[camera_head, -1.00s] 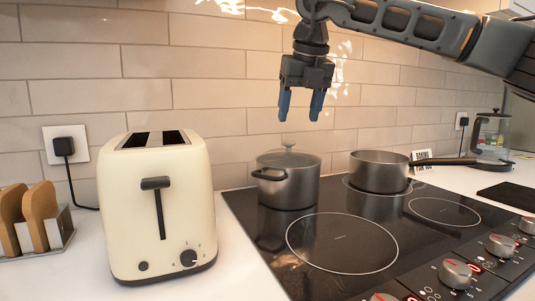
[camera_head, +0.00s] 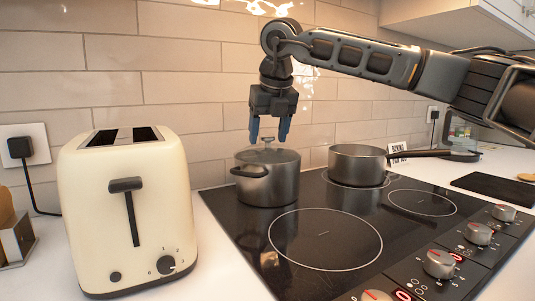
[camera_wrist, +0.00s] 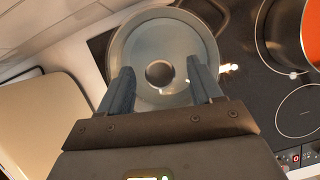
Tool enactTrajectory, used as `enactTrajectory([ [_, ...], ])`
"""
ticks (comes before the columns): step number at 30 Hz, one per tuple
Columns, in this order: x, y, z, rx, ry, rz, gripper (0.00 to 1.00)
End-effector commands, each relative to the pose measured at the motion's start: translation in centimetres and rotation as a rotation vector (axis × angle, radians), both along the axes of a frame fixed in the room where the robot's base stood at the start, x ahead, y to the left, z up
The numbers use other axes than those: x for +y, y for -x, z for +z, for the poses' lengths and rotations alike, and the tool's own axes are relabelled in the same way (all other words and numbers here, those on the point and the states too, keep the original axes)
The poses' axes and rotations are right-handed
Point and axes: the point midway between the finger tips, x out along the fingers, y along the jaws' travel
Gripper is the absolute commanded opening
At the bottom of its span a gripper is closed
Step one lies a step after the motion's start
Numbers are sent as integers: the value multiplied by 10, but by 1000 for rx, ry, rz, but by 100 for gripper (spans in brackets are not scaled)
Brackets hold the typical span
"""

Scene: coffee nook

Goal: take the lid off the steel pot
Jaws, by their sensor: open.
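The steel pot (camera_head: 268,183) stands on the back left burner of the hob, with a dark side handle facing left. Its lid (camera_head: 268,156) is on it, with a small knob (camera_head: 268,143) in the middle. My gripper (camera_head: 269,139) is open, pointing down, with its blue fingertips just above the lid on either side of the knob. In the wrist view the round lid (camera_wrist: 185,45) and its dark knob (camera_wrist: 159,73) show between the two fingers. Whether the fingers touch the lid cannot be told.
A cream toaster (camera_head: 130,220) stands left of the hob. A saucepan (camera_head: 357,164) with a long handle stands right of the pot. The tiled wall (camera_head: 170,57) is close behind. The front of the black hob (camera_head: 325,235) is clear.

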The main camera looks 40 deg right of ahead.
Motion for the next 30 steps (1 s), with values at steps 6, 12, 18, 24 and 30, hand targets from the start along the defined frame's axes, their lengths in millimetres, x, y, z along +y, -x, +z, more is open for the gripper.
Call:
enactTrajectory([
  [6, 0, 0, 0, -1, 0, 0, 61],
  [12, 0, 0, 1, -1, 0, 0, 42],
  [18, 0, 0, 1, -1, 0, 0, 23],
  [24, 0, 0, 1, -1, 0, 0, 3],
  [30, 0, 0, 1, -1, 0, 0, 0],
])
